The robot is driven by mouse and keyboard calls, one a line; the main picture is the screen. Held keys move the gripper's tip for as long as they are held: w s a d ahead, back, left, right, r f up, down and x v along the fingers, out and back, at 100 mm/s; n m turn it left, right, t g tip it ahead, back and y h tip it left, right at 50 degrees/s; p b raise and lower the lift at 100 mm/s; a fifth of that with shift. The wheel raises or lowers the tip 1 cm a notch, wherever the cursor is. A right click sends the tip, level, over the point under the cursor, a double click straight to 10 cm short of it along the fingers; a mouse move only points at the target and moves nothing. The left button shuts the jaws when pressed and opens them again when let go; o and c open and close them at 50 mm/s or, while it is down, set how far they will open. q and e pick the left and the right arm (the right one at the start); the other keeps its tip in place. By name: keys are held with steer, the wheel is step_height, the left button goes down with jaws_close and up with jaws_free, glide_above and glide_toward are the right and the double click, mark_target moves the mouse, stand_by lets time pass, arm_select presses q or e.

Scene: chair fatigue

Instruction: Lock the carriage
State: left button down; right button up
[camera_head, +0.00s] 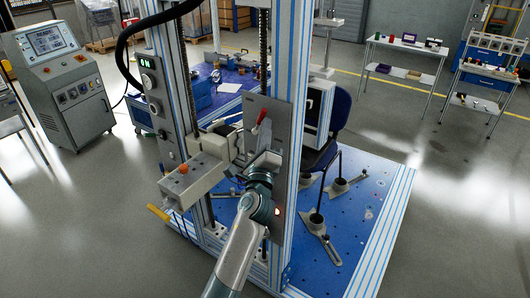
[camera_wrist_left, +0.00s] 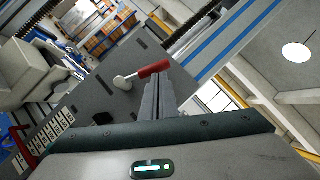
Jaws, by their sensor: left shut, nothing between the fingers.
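The carriage sits on the blue-and-silver upright frame, with a grey plate (camera_head: 283,125) on its front. A lever with a red grip (camera_head: 262,117) is mounted on the plate. In the left wrist view the red grip (camera_wrist_left: 153,69) extends from a pale round pivot (camera_wrist_left: 121,83). My left gripper (camera_head: 263,158) is in front of the plate, below the lever. Its fingers (camera_wrist_left: 157,84) are shut and empty, with their tips close to the red grip; I cannot tell whether they touch. My right gripper is not in view.
A grey block with an orange knob (camera_head: 184,168) and a yellow handle (camera_head: 158,212) juts out left of my gripper. A blue base plate (camera_head: 355,225) with metal clamps and a dark chair (camera_head: 338,115) stand behind the frame. A control console (camera_head: 62,85) stands at left.

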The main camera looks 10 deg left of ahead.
arm_select(q)
steer(key=shift+a+r+p, duration=0.3)
steer(key=shift+a+r, duration=0.05)
steer(key=shift+r, duration=0.25)
steer(key=shift+w+a+r, duration=0.15)
steer(key=shift+w+a+r+p, duration=0.1)
steer(key=shift+w+a+p, duration=0.2)
steer(key=shift+a, duration=0.05)
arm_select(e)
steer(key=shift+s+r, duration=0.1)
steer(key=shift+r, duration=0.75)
arm_select(q)
steer(key=shift+r, duration=0.1)
steer(key=shift+a, duration=0.15)
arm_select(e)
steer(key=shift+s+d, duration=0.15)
